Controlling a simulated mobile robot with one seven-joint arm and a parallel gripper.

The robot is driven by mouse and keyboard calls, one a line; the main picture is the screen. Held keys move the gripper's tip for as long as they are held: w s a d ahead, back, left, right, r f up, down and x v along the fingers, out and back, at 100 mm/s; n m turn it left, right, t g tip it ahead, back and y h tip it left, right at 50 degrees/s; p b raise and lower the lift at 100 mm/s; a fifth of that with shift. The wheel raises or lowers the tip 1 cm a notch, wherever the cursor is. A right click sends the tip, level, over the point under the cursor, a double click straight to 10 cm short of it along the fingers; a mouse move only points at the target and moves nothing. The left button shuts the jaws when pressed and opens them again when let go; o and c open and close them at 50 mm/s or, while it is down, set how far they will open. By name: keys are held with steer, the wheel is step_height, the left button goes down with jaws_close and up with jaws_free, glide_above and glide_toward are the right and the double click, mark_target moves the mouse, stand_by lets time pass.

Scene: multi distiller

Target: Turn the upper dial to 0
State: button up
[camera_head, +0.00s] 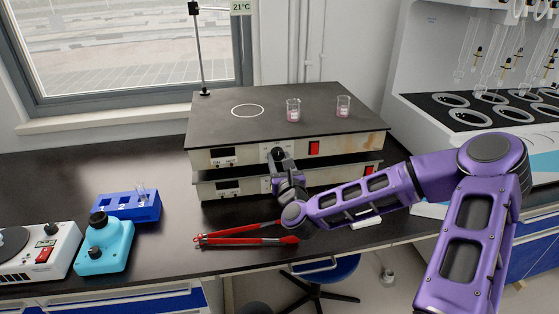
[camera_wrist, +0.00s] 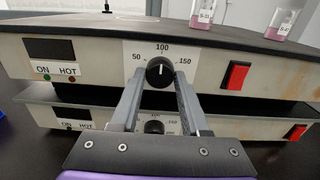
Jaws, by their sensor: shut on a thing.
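The upper dial (camera_wrist: 160,71) is a round black knob on the upper hot plate's front panel (camera_wrist: 105,62), with 50, 100 and 150 printed around it. Its pale mark appears to point up, near 100. My gripper (camera_wrist: 161,80) reaches up from below, one finger on each side of the dial, shut on it. In the head view my gripper (camera_head: 281,161) is at the panel and the dial (camera_head: 278,153) is partly hidden. The lower dial (camera_wrist: 154,127) shows between my fingers on the lower hot plate.
Two small beakers with pink liquid (camera_head: 293,110) (camera_head: 343,106) stand on the upper plate. A red switch (camera_wrist: 235,75) is right of the upper dial. Red-handled tongs (camera_head: 245,238) lie on the bench. A blue tube rack (camera_head: 130,207) and a turquoise device (camera_head: 104,245) are at left.

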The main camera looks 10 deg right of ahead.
steer(key=shift+n, duration=0.3)
jaws_close()
steer(key=n, duration=0.5)
steer(key=shift+b, duration=0.35)
steer(key=n+b, duration=0.1)
steer(key=n, duration=0.5)
steer(key=shift+n+b, duration=0.3)
steer(key=shift+n, duration=0.1)
steer(key=n+b, duration=0.1)
steer(key=n, duration=0.4)
steer(key=shift+r+b, duration=0.1)
steer(key=shift+b, duration=0.2)
steer(key=n, duration=0.6)
steer(key=shift+d+r, duration=0.1)
steer(key=shift+n, duration=0.4)
steer(key=o, duration=1.2)
jaws_free()
steer(key=shift+c, duration=0.2)
